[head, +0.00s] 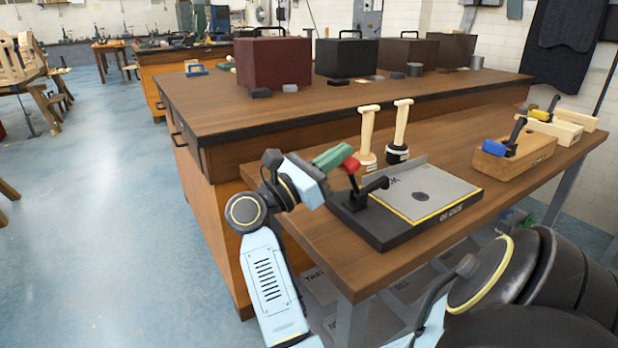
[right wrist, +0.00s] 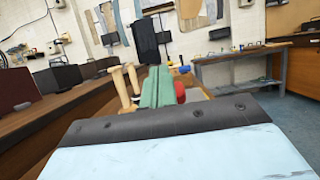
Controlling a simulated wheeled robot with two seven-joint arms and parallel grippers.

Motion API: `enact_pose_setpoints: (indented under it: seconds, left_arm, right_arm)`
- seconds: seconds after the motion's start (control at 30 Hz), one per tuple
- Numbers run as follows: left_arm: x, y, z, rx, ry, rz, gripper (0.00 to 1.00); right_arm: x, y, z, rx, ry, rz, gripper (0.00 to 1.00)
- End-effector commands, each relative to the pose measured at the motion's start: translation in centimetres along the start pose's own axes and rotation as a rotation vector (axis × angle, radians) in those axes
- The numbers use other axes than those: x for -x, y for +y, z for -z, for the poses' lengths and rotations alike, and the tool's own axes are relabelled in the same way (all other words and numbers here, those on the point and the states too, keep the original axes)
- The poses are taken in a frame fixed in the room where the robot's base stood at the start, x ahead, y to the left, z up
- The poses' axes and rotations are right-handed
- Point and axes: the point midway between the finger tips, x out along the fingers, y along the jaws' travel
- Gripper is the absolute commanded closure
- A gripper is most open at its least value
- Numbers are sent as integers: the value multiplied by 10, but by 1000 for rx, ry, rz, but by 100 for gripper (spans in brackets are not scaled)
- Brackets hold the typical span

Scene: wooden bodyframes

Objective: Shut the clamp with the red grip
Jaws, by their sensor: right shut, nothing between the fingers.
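The clamp has a red grip (head: 350,164) on a black handle and a black arm (head: 376,185) that reaches over the grey plate. It is mounted at the left end of a black base (head: 372,222). The handle stands up, leaning a little left. My right gripper (head: 334,155) has green fingers, shut and empty, just left of the red grip. I cannot tell whether they touch it. My left gripper is not in view.
A grey plate (head: 428,190) lies on the base. Two wooden-handled stamps (head: 367,140) stand behind the clamp. A wooden block with a blue-gripped clamp (head: 516,156) is to the right, and one with a yellow grip (head: 555,126) is beyond. The bench top (head: 455,150) is clear between them.

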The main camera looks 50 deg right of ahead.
Motion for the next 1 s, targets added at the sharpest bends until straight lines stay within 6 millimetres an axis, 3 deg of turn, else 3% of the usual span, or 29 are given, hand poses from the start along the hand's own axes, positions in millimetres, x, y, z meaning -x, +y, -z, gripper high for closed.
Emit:
enact_pose_setpoints:
  seconds: [0.33,0.83,0.93,1.0]
  left_arm:
    - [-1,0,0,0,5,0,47]
    - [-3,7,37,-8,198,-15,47]
    - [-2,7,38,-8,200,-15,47]
    - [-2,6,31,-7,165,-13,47]
  right_arm:
    - [7,-1,-6,-1,2,0,100]
    - [60,-12,-57,4,1,13,100]
    - [69,-11,-55,11,0,14,100]
    - [83,-6,-40,22,-2,14,100]
